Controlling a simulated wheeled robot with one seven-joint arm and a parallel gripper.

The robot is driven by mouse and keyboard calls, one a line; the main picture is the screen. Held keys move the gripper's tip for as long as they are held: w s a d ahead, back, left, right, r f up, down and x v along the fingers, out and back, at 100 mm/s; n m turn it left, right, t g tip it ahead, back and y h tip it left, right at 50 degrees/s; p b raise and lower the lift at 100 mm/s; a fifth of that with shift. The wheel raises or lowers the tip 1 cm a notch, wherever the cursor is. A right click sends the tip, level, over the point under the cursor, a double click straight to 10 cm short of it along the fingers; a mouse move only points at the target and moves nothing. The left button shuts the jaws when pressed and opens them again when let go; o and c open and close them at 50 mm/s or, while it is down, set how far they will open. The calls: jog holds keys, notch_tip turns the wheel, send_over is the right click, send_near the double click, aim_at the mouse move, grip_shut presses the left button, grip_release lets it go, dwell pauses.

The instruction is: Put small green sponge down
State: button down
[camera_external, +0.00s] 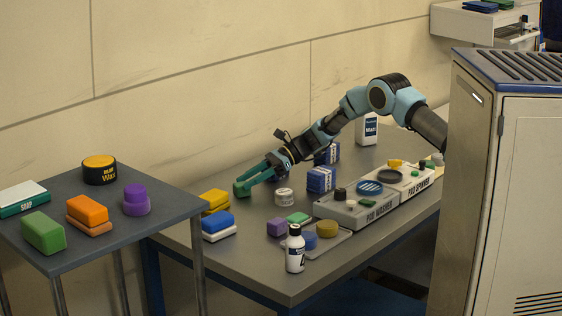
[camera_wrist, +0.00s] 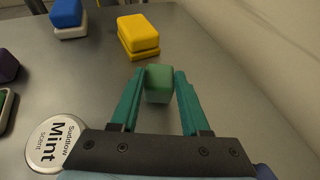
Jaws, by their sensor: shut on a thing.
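A small green sponge (camera_wrist: 159,85) sits between the fingertips of my gripper (camera_wrist: 158,76), which is shut on it. In the external view the sponge (camera_external: 241,189) is at the tips of my gripper (camera_external: 254,180), over the far left part of the grey table (camera_external: 265,275). It is low, close to the tabletop; I cannot tell whether it touches. My fingers hide its sides in the wrist view.
Stacked yellow sponges (camera_wrist: 138,34) lie just beyond the green sponge, apart from it. A blue-and-white block (camera_wrist: 67,15) is farther left. A round Mint tin (camera_wrist: 57,143) stands near my gripper. Bare tabletop lies around the sponge; the wall (camera_wrist: 270,50) is at right.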

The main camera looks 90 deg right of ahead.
jog(key=shift+f, duration=0.1)
jog(key=shift+c, duration=1.9)
grip_release()
jog(key=shift+r, duration=0.3)
jog(key=b+v, duration=0.3)
jog(key=v, duration=0.9)
jog(key=shift+f, duration=0.2)
